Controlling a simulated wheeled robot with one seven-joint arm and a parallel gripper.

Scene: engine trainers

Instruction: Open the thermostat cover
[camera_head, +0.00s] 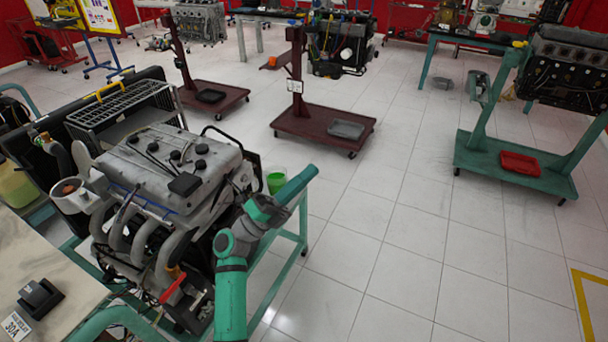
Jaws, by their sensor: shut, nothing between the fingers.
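The engine trainer (165,165) stands at the left on a teal frame, with a grey ribbed top and curved intake pipes at its front. My green and grey arm rises from the bottom edge along its right side. My gripper (241,192) appears small and grey near the engine's right end. It is shut and empty. I cannot clearly pick out the thermostat cover; my arm hides part of the engine's right front. I cannot tell whether the gripper touches the engine.
A worktable (40,265) with a small black device is at the lower left. A green cup (275,182) is behind my arm. Maroon stands (325,135) and a teal engine stand (515,165) with a red tray are farther back.

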